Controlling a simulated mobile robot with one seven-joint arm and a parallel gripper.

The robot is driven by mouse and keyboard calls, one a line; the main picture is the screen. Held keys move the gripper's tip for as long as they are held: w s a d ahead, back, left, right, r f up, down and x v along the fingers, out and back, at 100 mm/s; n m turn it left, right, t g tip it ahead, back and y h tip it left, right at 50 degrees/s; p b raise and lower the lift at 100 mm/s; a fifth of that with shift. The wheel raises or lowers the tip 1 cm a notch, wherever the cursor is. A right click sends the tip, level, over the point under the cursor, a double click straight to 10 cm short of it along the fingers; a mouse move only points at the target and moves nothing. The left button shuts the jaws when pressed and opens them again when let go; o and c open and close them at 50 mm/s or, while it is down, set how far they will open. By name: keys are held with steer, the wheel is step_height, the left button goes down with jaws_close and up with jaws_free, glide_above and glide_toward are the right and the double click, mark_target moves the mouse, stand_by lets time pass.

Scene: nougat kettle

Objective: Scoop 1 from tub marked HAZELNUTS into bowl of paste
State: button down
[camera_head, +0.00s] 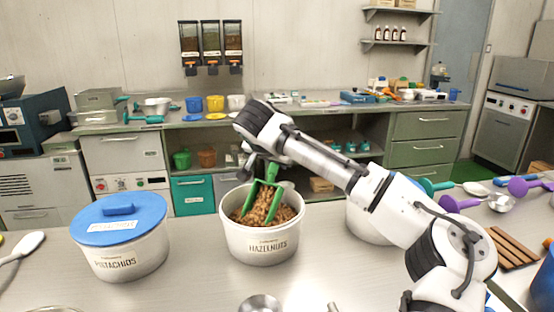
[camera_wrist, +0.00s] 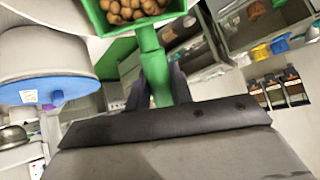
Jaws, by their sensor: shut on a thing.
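The open white tub marked HAZELNUTS (camera_head: 262,246) stands at mid-counter, full of brown nuts (camera_head: 268,208). My gripper (camera_head: 262,168) is above it, pointing down. It is shut on the handle of a green scoop (camera_head: 273,172). The scoop's head is at the tub's mouth, among or just above the nuts. The wrist view shows the green handle (camera_wrist: 151,62) between my gripper's fingers (camera_wrist: 160,88) and round nuts (camera_wrist: 125,10) in the scoop. I cannot make out a bowl of paste; the lower front edge and the area behind my arm are partly hidden.
A PISTACHIOS tub (camera_head: 124,259) with a blue lid (camera_head: 120,218) stands to the left. Another white tub (camera_head: 362,222) is partly behind my arm. A white spoon (camera_head: 22,246) lies far left, a metal vessel (camera_head: 260,303) at the front, and a slatted wooden board (camera_head: 512,248) at right.

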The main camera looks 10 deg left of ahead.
mark_target(273, 169)
steer(key=f+b, duration=0.1)
steer(key=s+f+b, duration=0.1)
steer(key=f, duration=0.1)
steer(key=shift+a+f, duration=0.1)
steer(key=shift+a, duration=0.05)
steer(key=shift+p, duration=0.45)
steer(key=w+g+p, duration=0.1)
steer(key=g+p, duration=0.1)
steer(key=p, duration=0.4)
steer(key=w+d+f+g+y+p, duration=0.1)
steer(key=w+g+p, duration=0.1)
steer(key=p, duration=0.4)
steer(key=w+f+m+g+y+p, duration=0.1)
steer(key=g+p, duration=0.2)
steer(key=p, duration=0.4)
steer(key=shift+w+d+g, duration=0.15)
steer(key=shift+g, duration=0.25)
steer(key=shift+g+y, duration=0.3)
steer(key=shift+g, duration=0.4)
steer(key=shift+w+d+r, duration=0.1)
steer(key=shift+w+r, duration=0.2)
steer(key=shift+r, duration=1.1)
steer(key=shift+w+d+r, duration=0.1)
steer(key=shift+w+r, duration=0.25)
steer(key=shift+r, duration=1.1)
steer(key=shift+w+d+r, duration=0.1)
steer(key=shift+w+r, duration=0.2)
steer(key=shift+r, duration=1.1)
